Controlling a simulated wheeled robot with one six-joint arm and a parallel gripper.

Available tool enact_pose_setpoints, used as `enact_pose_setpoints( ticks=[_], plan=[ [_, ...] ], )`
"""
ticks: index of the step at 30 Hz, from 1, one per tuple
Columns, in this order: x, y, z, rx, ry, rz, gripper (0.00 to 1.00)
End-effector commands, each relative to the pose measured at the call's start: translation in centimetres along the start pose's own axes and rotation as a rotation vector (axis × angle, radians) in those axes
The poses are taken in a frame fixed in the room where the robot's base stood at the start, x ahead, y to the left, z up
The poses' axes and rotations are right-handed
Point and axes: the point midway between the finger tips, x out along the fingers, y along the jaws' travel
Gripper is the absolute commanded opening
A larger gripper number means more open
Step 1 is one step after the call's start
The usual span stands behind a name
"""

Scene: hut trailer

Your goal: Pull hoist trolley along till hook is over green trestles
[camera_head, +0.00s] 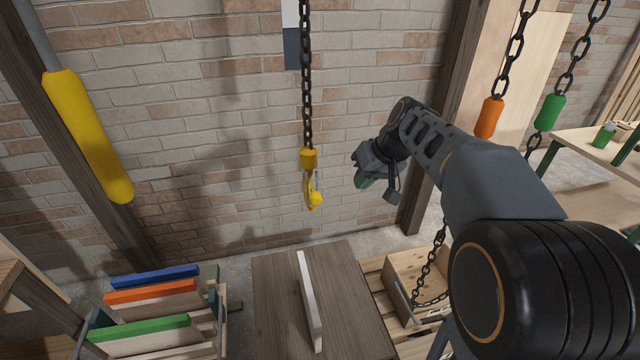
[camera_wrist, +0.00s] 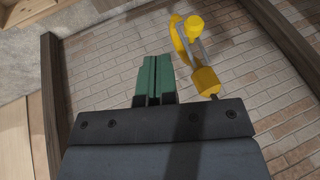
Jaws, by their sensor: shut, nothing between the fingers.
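A yellow hook (camera_head: 313,192) with a yellow block above it hangs on a dark chain (camera_head: 306,75), clear of everything below. It also shows in the wrist view (camera_wrist: 186,38), just right of and beyond my fingertips. My gripper (camera_head: 363,182) is right of the hook in the head view, apart from it. Its green fingers (camera_wrist: 153,80) are shut and empty. The hoist trolley is above the picture. Green parts that may be trestles show at the lower left (camera_head: 102,318), around coloured boards; green legs (camera_head: 546,160) also stand under a bench at the right.
Two chains with an orange grip (camera_head: 489,117) and a green grip (camera_head: 549,111) hang at the right. A chain lies in a wooden box (camera_head: 402,268). A wooden table (camera_head: 275,300) bears a pale bar (camera_head: 309,300).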

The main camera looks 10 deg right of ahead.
Motion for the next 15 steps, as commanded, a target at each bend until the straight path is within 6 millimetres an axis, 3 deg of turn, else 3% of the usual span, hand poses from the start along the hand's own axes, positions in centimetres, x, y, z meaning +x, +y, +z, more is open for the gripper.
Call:
enact_pose_setpoints(
  ticks=[3,6,11,15],
  plan=[
    [-0.2,0.8,-3.3,-0.029,0.02,-0.066,0.0],
    [-0.3,1.1,-5.0,-0.05,0.036,-0.104,0.0],
    [0.7,1.1,-6.0,-0.067,0.046,-0.128,0.0],
    [2.9,0.8,-6.1,-0.069,0.045,-0.13,0.0]
  ],
)
